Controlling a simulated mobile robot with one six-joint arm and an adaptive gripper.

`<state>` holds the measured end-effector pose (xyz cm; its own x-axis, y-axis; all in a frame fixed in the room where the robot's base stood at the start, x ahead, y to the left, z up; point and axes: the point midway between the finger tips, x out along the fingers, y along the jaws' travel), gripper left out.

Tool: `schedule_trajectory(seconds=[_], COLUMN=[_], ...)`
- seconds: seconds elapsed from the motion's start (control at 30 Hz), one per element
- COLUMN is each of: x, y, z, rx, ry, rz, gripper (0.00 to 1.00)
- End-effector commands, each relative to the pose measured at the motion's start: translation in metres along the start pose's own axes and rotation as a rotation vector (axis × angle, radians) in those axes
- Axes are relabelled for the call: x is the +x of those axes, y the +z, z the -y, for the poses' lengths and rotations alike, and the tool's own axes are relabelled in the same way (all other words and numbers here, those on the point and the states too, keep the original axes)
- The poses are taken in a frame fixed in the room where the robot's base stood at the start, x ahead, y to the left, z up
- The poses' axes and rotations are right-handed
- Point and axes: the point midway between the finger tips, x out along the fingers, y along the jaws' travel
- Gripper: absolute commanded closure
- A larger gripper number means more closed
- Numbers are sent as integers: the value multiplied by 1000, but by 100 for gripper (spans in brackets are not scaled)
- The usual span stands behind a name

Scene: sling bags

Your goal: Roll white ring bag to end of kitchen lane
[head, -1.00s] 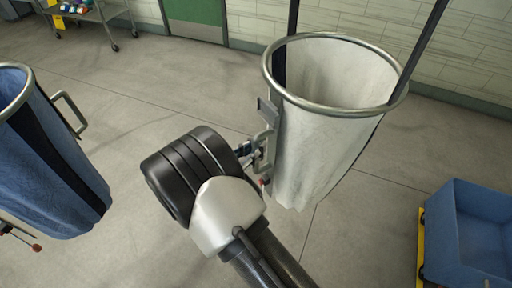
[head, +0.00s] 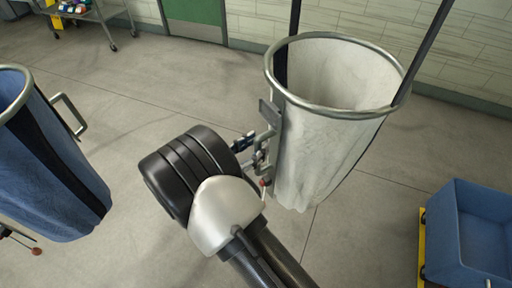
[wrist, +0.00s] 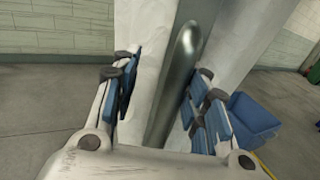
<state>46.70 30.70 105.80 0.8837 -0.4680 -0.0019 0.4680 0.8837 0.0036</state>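The white ring bag (head: 325,150) hangs from a metal ring on dark straps, right of centre in the head view. Its metal side handle (head: 271,145) faces my gripper (head: 256,152). In the wrist view, the blue-padded fingers of my gripper (wrist: 166,98) are spread wide. The handle bar (wrist: 186,65) stands between them, nearer the right finger, with gaps on both sides. White cloth (wrist: 145,60) fills the space behind. The bag's lower end shows no contact with anything in view.
A blue ring bag (head: 50,170) with a side handle hangs at left. A blue bin (head: 485,225) on a yellow base stands at lower right, and shows in the wrist view (wrist: 252,120). A metal cart (head: 90,15) stands at the back left. Grey floor between is clear.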

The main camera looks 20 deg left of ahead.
Motion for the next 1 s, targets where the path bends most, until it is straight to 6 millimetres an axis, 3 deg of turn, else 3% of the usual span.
schedule_trajectory(seconds=[0.53,1.0], x=[-6,-95], y=[0,0], z=[1,0], rx=[-1,0], ry=[-2,2], rz=[2,3], gripper=[62,62])
